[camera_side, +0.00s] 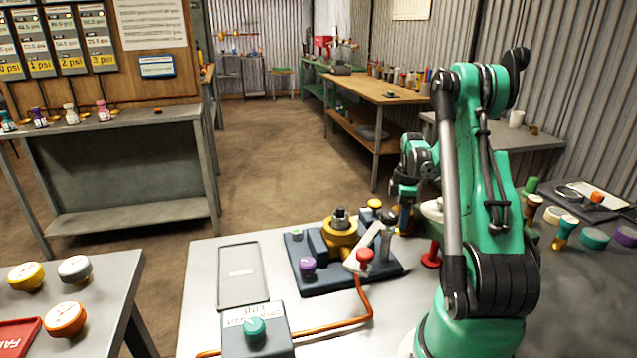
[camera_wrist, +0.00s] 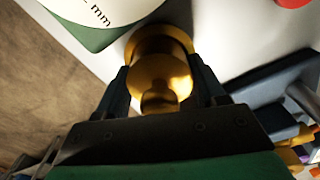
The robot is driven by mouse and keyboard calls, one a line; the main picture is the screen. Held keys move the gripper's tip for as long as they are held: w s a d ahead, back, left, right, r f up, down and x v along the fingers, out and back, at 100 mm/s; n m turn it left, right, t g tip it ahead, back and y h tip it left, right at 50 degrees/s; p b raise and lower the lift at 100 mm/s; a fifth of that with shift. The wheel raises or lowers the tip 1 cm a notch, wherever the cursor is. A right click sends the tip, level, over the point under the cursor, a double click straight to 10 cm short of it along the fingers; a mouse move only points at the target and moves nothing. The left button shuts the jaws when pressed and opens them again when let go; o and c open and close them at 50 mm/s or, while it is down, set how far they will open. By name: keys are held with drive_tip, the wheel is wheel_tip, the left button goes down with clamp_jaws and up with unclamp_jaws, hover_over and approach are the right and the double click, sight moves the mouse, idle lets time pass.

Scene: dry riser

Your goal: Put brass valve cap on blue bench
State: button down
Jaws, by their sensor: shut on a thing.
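My gripper (camera_wrist: 160,88) is shut on a golden brass valve cap (camera_wrist: 160,70) between its two dark fingers in the wrist view. The cap's wide rim faces away from the palm, over or on a pale surface; I cannot tell whether it touches. In the side view my gripper (camera_side: 404,225) points down at the right of the blue bench (camera_side: 345,281), a dark blue base on the grey table. The bench carries a brass fitting (camera_side: 341,233), a purple knob (camera_side: 307,265) and a red knob (camera_side: 365,256).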

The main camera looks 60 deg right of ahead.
drive_tip(key=shift+f, duration=0.1)
drive_tip(key=shift+c, duration=0.4)
unclamp_jaws()
